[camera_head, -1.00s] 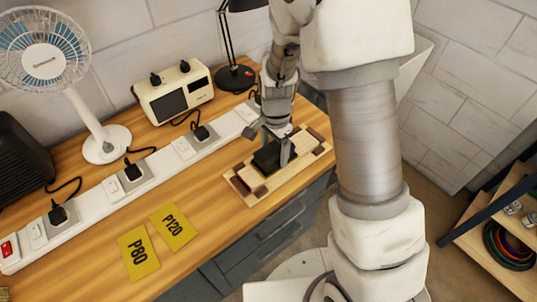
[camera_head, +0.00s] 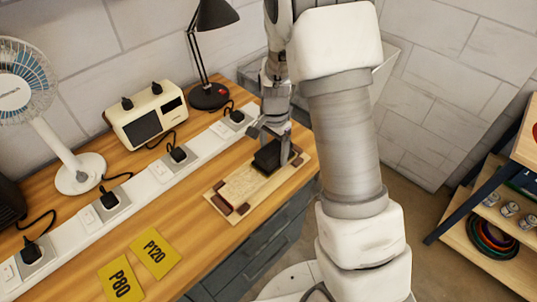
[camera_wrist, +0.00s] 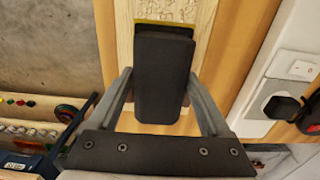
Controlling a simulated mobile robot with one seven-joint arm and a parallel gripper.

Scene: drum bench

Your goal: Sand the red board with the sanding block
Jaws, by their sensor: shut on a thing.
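My gripper (camera_head: 272,148) is shut on the black sanding block (camera_head: 266,157), one finger on each side. In the wrist view the block (camera_wrist: 163,75) stands between the fingers, with a thin yellow edge (camera_wrist: 165,22) at its far end. The block is over the far right half of a board (camera_head: 243,186) and appears to rest on it; its underside is hidden. The board's bare face looks pale tan rather than red. Dark reddish-brown blocks (camera_head: 221,204) sit at its corners on a wooden base. The board's far end is partly hidden by my gripper.
A white power strip (camera_head: 160,171) with plugs runs behind the board. Yellow P120 (camera_head: 154,252) and P80 (camera_head: 120,279) sheets lie at front left. A fan (camera_head: 80,173), a cream device (camera_head: 146,115) and a black lamp (camera_head: 208,95) stand at the back. The bench edge is close in front.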

